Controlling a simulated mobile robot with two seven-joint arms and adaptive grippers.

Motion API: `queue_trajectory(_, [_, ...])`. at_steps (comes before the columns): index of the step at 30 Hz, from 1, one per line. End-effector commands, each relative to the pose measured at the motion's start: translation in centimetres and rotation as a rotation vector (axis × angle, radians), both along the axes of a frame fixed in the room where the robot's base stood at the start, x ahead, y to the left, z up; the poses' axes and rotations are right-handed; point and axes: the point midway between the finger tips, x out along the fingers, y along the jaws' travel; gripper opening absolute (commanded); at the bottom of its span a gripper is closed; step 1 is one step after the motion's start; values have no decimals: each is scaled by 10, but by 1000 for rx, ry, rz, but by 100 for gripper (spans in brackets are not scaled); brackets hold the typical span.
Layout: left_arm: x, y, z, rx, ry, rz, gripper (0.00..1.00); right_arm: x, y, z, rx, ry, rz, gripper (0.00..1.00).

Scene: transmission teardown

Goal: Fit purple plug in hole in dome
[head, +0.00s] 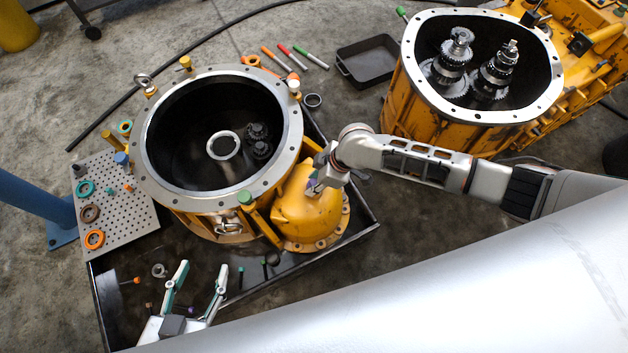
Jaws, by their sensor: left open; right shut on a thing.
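My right gripper (316,184) comes in from the right and is shut at the dome's top. A small purple plug (311,187) shows at its fingertips. The gripper hides the hole, so I cannot tell whether the plug is inside it or above it. My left gripper (203,268) is open and empty over the front of the tray, with its two fingers well apart.
The open yellow housing (143,160) fills the tray's middle. A pegboard (137,196) with rings stands at left. A second gearbox case (408,95) and a black bin (346,72) are behind.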

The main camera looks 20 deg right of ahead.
Motion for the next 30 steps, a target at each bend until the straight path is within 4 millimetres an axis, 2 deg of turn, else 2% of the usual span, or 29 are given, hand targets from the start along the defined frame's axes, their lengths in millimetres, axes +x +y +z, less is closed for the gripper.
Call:
queue_trajectory(7, [-1, 0, -2, 0, 3, 0, 48, -1, 0, -2, -1, 2, -1, 3])
queue_trajectory(8, [-1, 0, -2, 0, 3, 0, 48, -1, -1, -2, -2, 3, -1, 33])
queue_trajectory(9, [-1, 0, -2, 0, 3, 0, 48, -1, -1, -2, -2, 3, 0, 43])
queue_trajectory(10, [-1, 0, -2, 0, 3, 0, 48, -2, -1, -3, -2, 3, 0, 47])
queue_trajectory(22, [-3, -2, -5, 1, 12, -3, 48, -1, -1, 2, -2, 1, 0, 47])
queue_trajectory(26, [2, -1, 4, -1, -6, -2, 48, 1, -1, 16, -1, -3, 0, 47])
queue_trajectory(30, [10, -1, 20, 0, -37, -2, 48, 3, -1, 41, -1, -8, 0, 47])
